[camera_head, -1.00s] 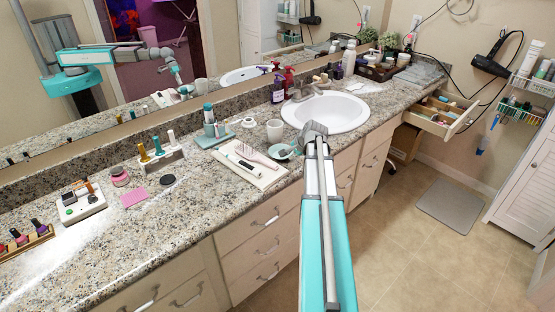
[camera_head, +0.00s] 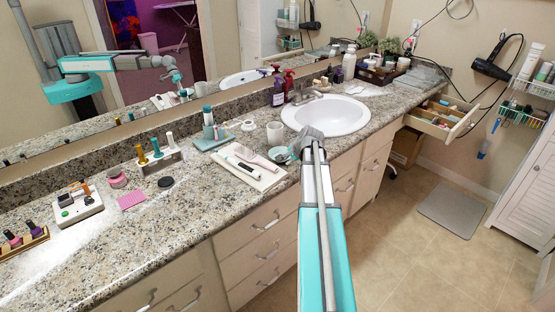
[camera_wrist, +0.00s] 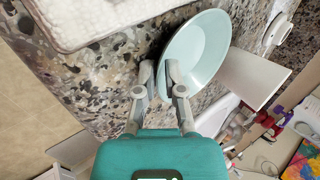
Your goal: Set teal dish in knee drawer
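The teal dish (camera_head: 281,155) is small, round and shallow. It is at the counter's front edge, right of the white towel, and partly hidden by my gripper (camera_head: 300,150). In the wrist view the dish (camera_wrist: 205,45) is close up, with my gripper's fingertips (camera_wrist: 160,70) at its near rim. One finger overlaps the dish and the other is just outside it. A narrow gap shows between them; whether they pinch the rim is unclear. The knee drawer (camera_head: 438,118) is pulled out at the right end of the counter, with several small items inside.
A white cup (camera_head: 275,132) stands behind the dish, and the sink (camera_head: 326,113) is to its right. The white towel (camera_head: 250,173) holds a hairbrush and a dark-tipped stick. A hair dryer (camera_head: 491,66) hangs above the drawer. The floor by the grey mat (camera_head: 450,210) is clear.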

